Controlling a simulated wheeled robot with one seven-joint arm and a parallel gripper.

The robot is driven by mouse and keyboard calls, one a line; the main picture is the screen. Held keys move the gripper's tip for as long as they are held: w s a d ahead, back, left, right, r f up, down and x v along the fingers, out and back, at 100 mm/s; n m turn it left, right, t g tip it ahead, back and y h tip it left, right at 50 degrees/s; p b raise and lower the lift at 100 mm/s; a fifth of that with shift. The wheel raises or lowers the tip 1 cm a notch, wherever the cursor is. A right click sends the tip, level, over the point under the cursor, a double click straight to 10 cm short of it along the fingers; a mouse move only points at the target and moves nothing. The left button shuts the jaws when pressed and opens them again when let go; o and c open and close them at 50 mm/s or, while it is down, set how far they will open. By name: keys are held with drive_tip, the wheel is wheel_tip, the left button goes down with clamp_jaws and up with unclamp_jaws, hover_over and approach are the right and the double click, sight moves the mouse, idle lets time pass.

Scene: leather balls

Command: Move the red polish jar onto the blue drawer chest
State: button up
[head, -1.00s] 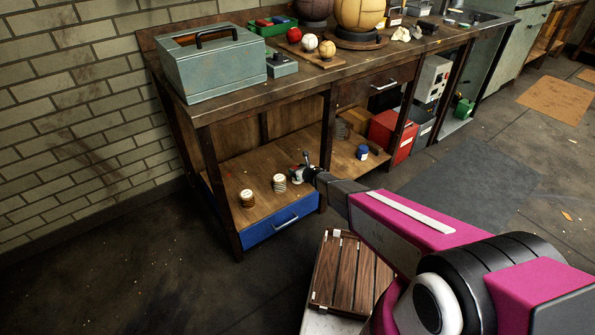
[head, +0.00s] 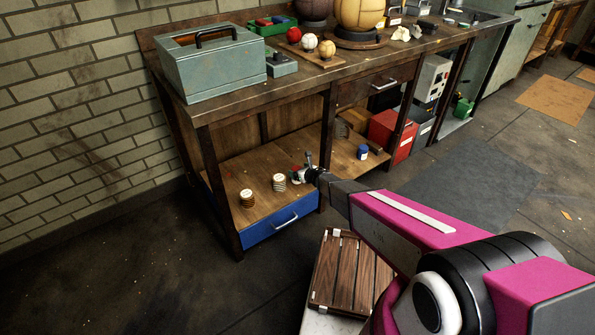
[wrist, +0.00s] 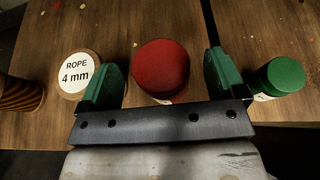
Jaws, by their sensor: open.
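The red polish jar (wrist: 160,68) stands upright on a wooden board in the wrist view, its round red lid facing up. My gripper (wrist: 163,76) is open, with one green finger on each side of the jar and a gap visible to each finger. The jar is mostly hidden by my gripper (head: 300,174) in the head view. The blue drawer chest (head: 281,226) is under the workbench at the left, with a wooden top and a blue drawer front. My gripper is over the right part of this wooden surface.
A spool labelled rope 4 mm (wrist: 78,72) is left of the gripper, and a green-lidded jar (wrist: 283,76) is close on the right. Another spool (head: 247,198) stands farther left. A bench leg (head: 325,135) rises nearby. A blue jar (head: 362,152) is on the shelf beyond.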

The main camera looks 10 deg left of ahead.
drive_tip(key=v, duration=1)
